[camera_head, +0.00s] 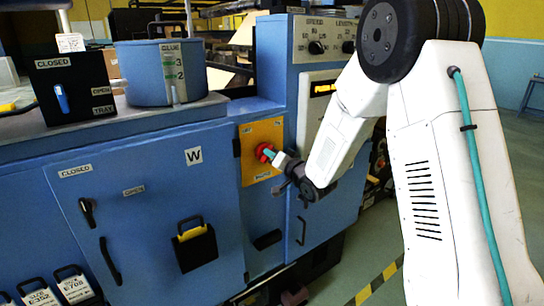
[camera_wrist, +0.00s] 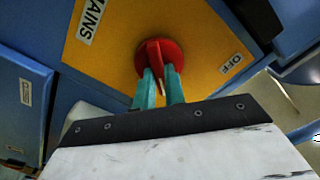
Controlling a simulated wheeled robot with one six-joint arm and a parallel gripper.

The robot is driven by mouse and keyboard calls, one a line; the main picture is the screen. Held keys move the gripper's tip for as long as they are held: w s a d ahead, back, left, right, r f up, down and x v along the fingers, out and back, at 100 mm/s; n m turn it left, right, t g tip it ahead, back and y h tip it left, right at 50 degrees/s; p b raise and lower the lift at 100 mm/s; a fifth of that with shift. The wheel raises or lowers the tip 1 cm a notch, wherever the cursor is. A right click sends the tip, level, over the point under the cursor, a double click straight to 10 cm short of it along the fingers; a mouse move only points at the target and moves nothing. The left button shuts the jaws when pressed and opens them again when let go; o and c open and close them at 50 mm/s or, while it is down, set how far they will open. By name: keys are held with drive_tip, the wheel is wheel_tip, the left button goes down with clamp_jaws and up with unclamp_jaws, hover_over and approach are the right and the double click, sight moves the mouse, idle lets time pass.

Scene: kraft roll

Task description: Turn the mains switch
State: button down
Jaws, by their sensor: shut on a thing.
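The mains switch is a red rotary knob (camera_wrist: 157,58) on a yellow plate (camera_wrist: 110,45) in the wrist view. The plate carries a "MAINS" label (camera_wrist: 92,20) at the upper left and an "OFF" label (camera_wrist: 231,65) at the right. In the head view the red knob (camera_head: 265,152) sits on the yellow plate (camera_head: 260,133) on the front of the blue machine. My gripper (camera_wrist: 160,80) has its two teal fingers shut on the knob's raised grip. The gripper also shows in the head view (camera_head: 271,155), at the knob. The fingers partly hide the knob's lower part.
Left of the plate are a blue cabinet door marked W (camera_head: 193,156) and a black holder (camera_head: 193,243). A blue glue pot (camera_head: 150,75) and a black lever box (camera_head: 70,88) stand on top. Green floor lies at the right, with a yellow-black stripe (camera_head: 378,283).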

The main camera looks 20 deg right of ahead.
drive_tip(key=shift+f+m, duration=0.1)
drive_tip(key=shift+m, duration=0.5)
drive_tip(key=c, duration=1.5)
unclamp_jaws()
drive_tip(key=shift+o, duration=0.2)
drive_tip(key=shift+s, duration=0.1)
drive_tip(key=v, duration=0.7)
drive_tip(key=shift+s, duration=0.3)
drive_tip(key=shift+d, duration=0.1)
